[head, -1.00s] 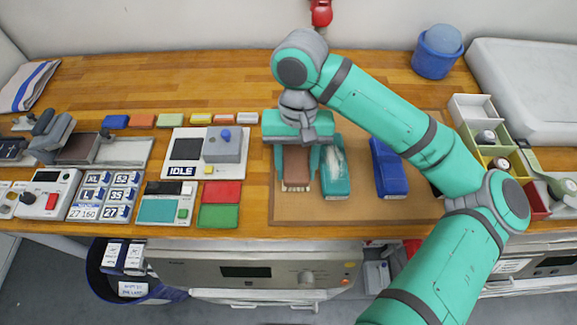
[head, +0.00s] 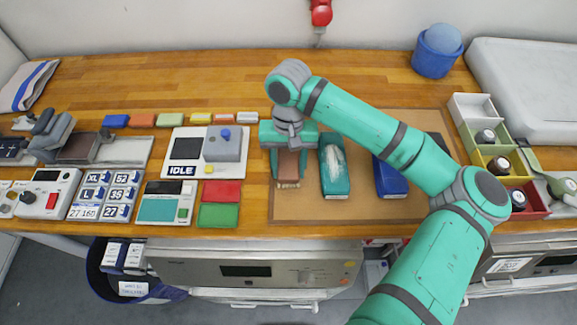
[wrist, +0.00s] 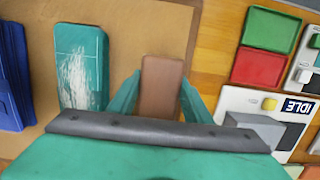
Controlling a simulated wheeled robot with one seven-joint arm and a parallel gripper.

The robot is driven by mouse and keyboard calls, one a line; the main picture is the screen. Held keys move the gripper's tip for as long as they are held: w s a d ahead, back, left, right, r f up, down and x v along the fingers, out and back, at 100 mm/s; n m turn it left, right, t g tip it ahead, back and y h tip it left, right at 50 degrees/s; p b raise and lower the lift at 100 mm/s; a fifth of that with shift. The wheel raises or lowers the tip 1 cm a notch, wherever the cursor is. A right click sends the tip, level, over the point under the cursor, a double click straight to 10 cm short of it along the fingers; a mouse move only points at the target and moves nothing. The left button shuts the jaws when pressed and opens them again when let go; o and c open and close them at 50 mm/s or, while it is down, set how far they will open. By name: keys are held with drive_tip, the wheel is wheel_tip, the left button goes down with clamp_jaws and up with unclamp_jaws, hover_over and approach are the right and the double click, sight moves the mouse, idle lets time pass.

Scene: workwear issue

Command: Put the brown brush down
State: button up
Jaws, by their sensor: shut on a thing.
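The brown brush (head: 289,165) is between the fingers of my gripper (head: 289,160), which is shut on it. In the wrist view the brush (wrist: 162,85) shows its flat brown back, with a finger of my gripper (wrist: 160,98) on each side. The brush is over the left part of the tan mat (head: 345,208), near its left edge. Its pale bristles show at its near end. It is at or just above the mat; I cannot tell if it touches.
A teal brush with white streaks (head: 335,180) lies close to the right, with a narrow gap. A blue brush (head: 389,180) lies further right, partly behind my arm. Red (head: 222,191) and green (head: 218,216) pads and the IDLE device (head: 185,168) are left of the mat.

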sight(289, 159)
drive_tip(key=shift+f, duration=0.35)
drive_tip(key=shift+f, duration=0.2)
drive_tip(key=o, duration=1.4)
wheel_tip(289, 159, up, 13)
drive_tip(key=w, duration=0.2)
